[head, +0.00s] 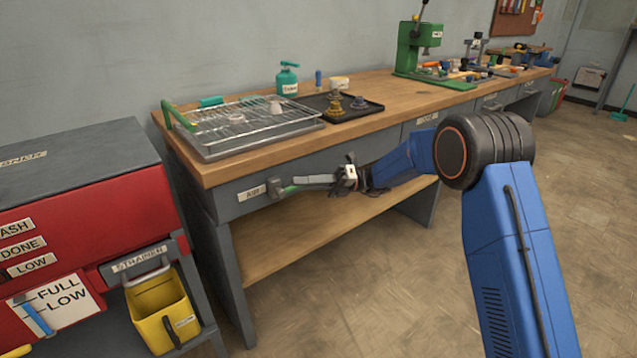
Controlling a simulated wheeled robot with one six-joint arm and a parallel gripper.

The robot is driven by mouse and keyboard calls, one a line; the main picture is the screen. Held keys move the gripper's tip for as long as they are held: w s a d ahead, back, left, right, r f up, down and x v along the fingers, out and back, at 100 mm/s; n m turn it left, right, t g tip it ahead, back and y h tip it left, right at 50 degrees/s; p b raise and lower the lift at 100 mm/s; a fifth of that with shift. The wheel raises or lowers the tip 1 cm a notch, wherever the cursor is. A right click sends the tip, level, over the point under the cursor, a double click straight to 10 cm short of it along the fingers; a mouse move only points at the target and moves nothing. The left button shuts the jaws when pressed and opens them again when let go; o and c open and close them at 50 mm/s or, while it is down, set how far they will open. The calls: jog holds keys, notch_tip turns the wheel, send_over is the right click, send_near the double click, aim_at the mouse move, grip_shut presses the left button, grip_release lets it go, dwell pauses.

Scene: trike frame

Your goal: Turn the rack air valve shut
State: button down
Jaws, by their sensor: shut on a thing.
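The rack air valve (275,187) is a small grey body on the front apron of the wooden bench, just right of a white label (251,193) that seems to read AIR. Its green lever (289,190) points sideways to the right, roughly level along the bench front. My gripper (303,183) comes in from the right and is shut on the lever's outer part. The fingers hide the lever's end, and the exact grip is too small to see.
A wire rack (250,122) with green handles stands on the bench above the valve, beside a dark tray (357,110). A red cabinet (80,215) and yellow strainer bin (160,308) stand at left. Open floor lies in front of the bench.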

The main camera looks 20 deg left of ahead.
jog(key=shift+f+y, duration=0.25)
jog(key=shift+y, duration=0.05)
dwell(0.4)
jog(key=c, duration=1.7)
grip_release()
jog(key=v, duration=1.7)
jog(key=shift+w+d+f, duration=0.1)
jog(key=shift+w+f, duration=0.1)
jog(key=shift+f, duration=0.1)
